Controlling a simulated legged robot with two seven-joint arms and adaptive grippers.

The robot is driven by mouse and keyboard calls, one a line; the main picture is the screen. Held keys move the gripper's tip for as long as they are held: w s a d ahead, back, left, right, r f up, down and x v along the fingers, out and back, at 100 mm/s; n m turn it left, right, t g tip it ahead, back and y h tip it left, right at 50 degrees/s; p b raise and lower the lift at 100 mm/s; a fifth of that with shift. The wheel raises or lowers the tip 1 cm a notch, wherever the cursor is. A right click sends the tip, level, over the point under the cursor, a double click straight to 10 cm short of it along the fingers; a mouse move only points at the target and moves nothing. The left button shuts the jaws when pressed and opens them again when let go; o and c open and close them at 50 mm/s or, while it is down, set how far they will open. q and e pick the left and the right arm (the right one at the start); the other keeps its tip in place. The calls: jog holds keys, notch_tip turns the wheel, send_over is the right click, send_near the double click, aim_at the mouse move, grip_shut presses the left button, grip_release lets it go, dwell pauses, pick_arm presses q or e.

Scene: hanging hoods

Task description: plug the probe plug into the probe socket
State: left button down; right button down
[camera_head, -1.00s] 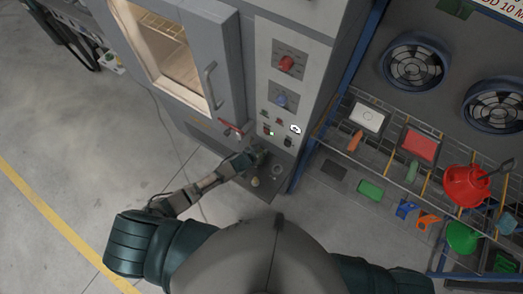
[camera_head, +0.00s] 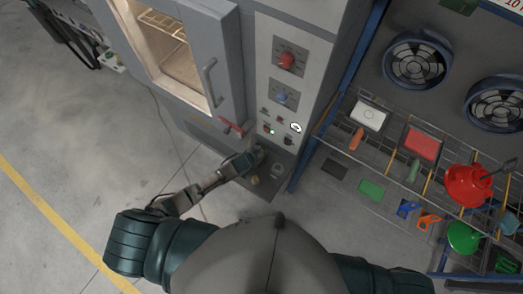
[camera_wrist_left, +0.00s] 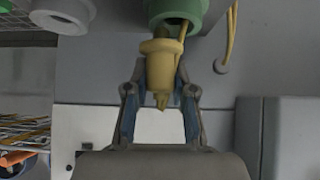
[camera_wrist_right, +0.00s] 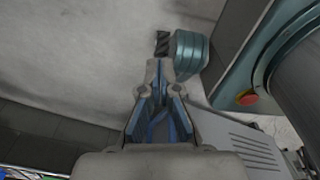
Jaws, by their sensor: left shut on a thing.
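My left gripper (camera_head: 256,157) is low at the front of the grey cabinet. In the left wrist view my left gripper (camera_wrist_left: 160,98) is shut on a yellow plug (camera_wrist_left: 160,68), taken to be the probe plug. The plug points towards a green ring-shaped fitting (camera_wrist_left: 188,8) at the top of that view. I cannot tell whether they touch, or whether this ring is the probe socket. A yellow cable (camera_wrist_left: 183,32) runs beside the plug. In the right wrist view my right gripper (camera_wrist_right: 157,72) looks shut and empty, its tips close together, away from the cabinet.
The cabinet panel carries a red knob (camera_head: 286,60), a blue knob (camera_head: 281,97) and small fittings. The oven door with its handle (camera_head: 209,82) stands at left. A wire shelf (camera_head: 385,130) with trays and a red funnel (camera_head: 466,186) is at right.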

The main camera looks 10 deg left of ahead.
pick_arm(q)
jog(key=shift+d+f, duration=0.15)
jog(key=shift+d, duration=0.15)
jog(key=shift+s+d+f, duration=0.15)
jog(key=shift+d+f, duration=0.15)
jog(key=shift+d, duration=0.1)
jog(key=shift+f+b, duration=0.15)
jog(key=shift+b, duration=0.15)
jog(key=shift+s+a+f, duration=0.15)
jog(key=shift+s+f, duration=0.05)
jog(key=shift+f, duration=0.05)
jog(key=shift+a+f, duration=0.15)
jog(key=c, duration=0.8)
grip_release()
jog(key=shift+w, duration=0.1)
jog(key=shift+w+r, duration=0.15)
jog(key=shift+r, duration=0.1)
pick_arm(e)
jog(key=shift+d+f, duration=0.3)
jog(key=shift+d, duration=0.25)
jog(key=shift+d+f, duration=0.25)
jog(key=shift+d, duration=0.25)
pick_arm(q)
jog(key=v, duration=1.1)
jog(key=shift+s+r, duration=0.25)
jog(key=shift+r, duration=0.05)
pick_arm(e)
jog(key=shift+a, duration=0.2)
